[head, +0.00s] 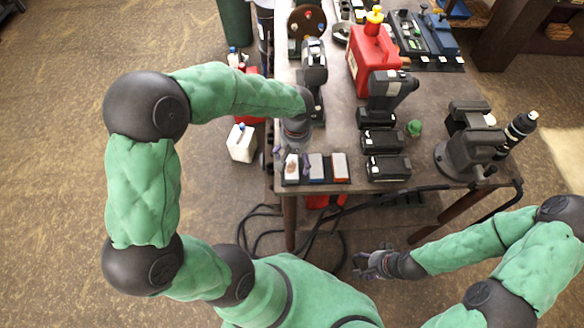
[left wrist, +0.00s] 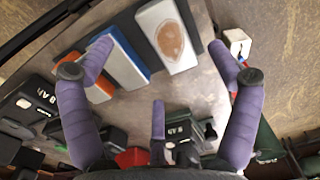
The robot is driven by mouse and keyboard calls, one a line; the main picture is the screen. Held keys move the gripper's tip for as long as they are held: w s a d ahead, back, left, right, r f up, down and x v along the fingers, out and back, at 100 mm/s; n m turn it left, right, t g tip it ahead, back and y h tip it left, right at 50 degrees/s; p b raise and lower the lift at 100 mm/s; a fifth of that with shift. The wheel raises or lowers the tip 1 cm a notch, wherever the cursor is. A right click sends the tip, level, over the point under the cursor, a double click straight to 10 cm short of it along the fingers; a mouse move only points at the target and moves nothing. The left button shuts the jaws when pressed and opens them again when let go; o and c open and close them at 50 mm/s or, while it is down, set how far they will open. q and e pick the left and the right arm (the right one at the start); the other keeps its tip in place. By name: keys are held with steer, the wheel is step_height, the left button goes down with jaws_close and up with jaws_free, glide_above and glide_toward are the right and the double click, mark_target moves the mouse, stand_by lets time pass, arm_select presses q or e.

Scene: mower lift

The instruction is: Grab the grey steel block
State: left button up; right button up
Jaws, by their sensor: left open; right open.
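A dark tray (head: 328,181) at the table's front edge holds three blocks. The left one (head: 291,166) is whitish with a brown oval patch, the middle one (head: 316,167) is grey-blue and the right one (head: 340,167) is orange and pale grey. I cannot tell for sure which is the grey steel block; the middle one looks greyest. In the left wrist view the whitish block (left wrist: 168,36) and the blue-edged grey block (left wrist: 122,62) lie beyond the fingertips. My left gripper (head: 292,161) is open over the tray's left end. My right gripper (head: 370,265) is open and empty, off the table's front.
Black battery packs (head: 386,167) stand right of the tray. Behind are a drill (head: 388,92), a red can (head: 373,58) and a small green object (head: 414,128). A dark machine (head: 472,148) stands at the right front corner. A white container (head: 241,143) is on the floor at left.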

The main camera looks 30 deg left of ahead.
mark_target(295, 166)
arm_select(q)
steer(key=shift+w+a+f+b, duration=0.15)
steer(key=shift+f+b, duration=0.1)
steer(key=shift+f, duration=1.05)
steer(key=shift+s+a+f+b, duration=0.1)
steer(key=shift+f+b, duration=0.1)
steer(key=shift+f, duration=1.1)
steer(key=c, duration=1.7)
